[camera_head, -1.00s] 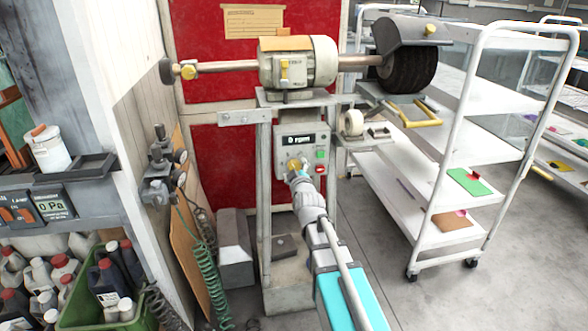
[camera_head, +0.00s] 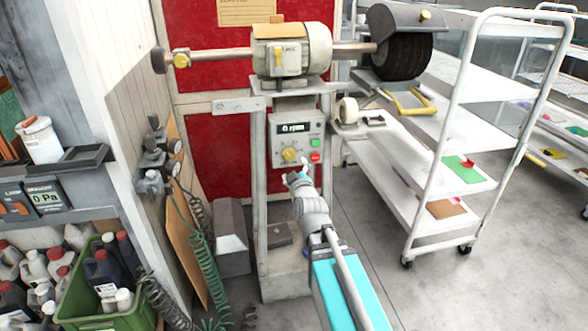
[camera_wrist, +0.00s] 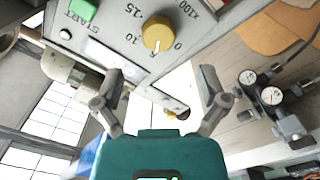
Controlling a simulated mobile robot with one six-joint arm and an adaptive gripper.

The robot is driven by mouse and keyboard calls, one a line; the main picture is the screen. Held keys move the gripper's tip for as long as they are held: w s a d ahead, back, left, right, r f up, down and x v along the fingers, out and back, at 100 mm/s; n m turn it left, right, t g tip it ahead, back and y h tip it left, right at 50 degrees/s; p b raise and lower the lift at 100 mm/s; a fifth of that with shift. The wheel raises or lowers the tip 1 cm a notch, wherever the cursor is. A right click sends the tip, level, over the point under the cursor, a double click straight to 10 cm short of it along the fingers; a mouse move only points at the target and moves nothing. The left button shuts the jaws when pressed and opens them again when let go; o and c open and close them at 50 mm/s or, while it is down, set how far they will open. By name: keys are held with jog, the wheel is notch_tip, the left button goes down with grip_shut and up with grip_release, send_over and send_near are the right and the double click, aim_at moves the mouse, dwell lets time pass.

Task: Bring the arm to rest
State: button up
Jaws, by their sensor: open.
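My gripper (camera_head: 303,178) is in front of the buffing machine's control panel (camera_head: 298,128), just below and to the right of the yellow knob (camera_head: 289,154). In the wrist view the two fingers of my gripper (camera_wrist: 163,95) are spread apart with nothing between them. The yellow knob (camera_wrist: 158,34) shows beyond the fingertips, apart from them. The panel display reads 0 rpm. A green button (camera_head: 315,142) and a red button (camera_head: 315,156) sit to the right of the knob.
The motor (camera_head: 291,49) with its shaft and black brush wheel (camera_head: 402,56) stands above the panel. A white shelf cart (camera_head: 408,205) is at the right. A green crate of bottles (camera_head: 82,312), gauges (camera_head: 174,148) and a coiled hose (camera_head: 200,250) are at the left.

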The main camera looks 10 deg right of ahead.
jog(key=shift+f, duration=0.1)
jog(key=s+a+f+m+g+y, duration=0.1)
jog(key=s+f+m+g, duration=0.1)
jog(key=s+f+g, duration=0.4)
jog(key=s+a+f+m+g, duration=0.15)
jog(key=f+g, duration=0.25)
jog(key=f, duration=0.4)
jog(key=s+d+f+m+g+h, duration=0.1)
jog(key=s+d+f+m+g, duration=0.15)
jog(key=s+m+g, duration=0.8)
notch_tip(320, 180, up, 22)
jog(key=s+n+t+p, duration=0.2)
jog(key=n+p, duration=0.3)
jog(key=p, duration=1.9)
jog(key=shift+s+a+n, duration=0.25)
jog(key=shift+s+n, duration=0.05)
jog(key=shift+s, duration=0.15)
